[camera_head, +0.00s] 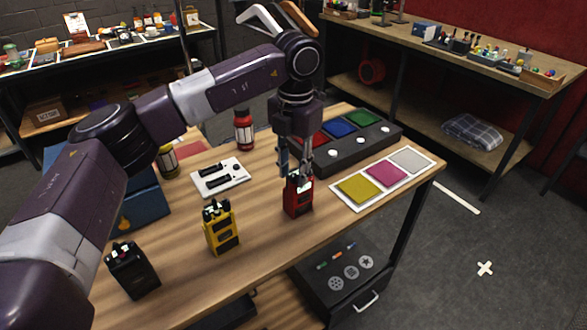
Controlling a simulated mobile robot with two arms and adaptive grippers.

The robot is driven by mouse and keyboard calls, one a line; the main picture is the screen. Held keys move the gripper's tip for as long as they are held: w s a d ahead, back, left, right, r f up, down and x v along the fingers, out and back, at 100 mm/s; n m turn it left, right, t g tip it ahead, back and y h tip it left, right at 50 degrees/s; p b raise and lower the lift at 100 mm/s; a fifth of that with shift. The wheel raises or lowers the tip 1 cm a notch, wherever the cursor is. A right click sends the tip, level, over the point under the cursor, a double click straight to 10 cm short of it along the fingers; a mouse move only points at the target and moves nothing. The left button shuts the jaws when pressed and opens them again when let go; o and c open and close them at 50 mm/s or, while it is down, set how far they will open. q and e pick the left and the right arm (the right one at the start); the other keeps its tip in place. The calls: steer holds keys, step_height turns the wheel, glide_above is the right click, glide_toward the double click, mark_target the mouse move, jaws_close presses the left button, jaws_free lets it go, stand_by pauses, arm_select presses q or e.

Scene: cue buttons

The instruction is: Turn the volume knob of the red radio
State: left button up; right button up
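The red radio (297,199) stands upright on the wooden table, near its front edge. My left gripper (297,174) points down from above, with its fingers at the top of the red radio. The fingers cover the radio's top, so the volume knob is hidden. I cannot tell whether the fingers touch or close on anything. A yellow radio (221,232) and a black radio (132,270) stand to the left on the same table. My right gripper does not show clearly.
A dark box with red, blue (341,127) and green pads and white buttons stands behind the red radio. A white board (432,164) with yellow, magenta and grey squares lies to its right. A white panel (220,177) and a red bottle (243,131) are behind left.

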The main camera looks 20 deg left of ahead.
arm_select(q)
jaws_close()
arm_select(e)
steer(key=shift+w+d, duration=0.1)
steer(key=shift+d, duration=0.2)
arm_select(q)
steer(key=shift+m+b, duration=0.3)
steer(key=shift+m, duration=1)
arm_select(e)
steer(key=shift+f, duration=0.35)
arm_select(q)
jaws_free()
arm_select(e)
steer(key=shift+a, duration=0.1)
arm_select(q)
steer(key=shift+r, duration=0.1)
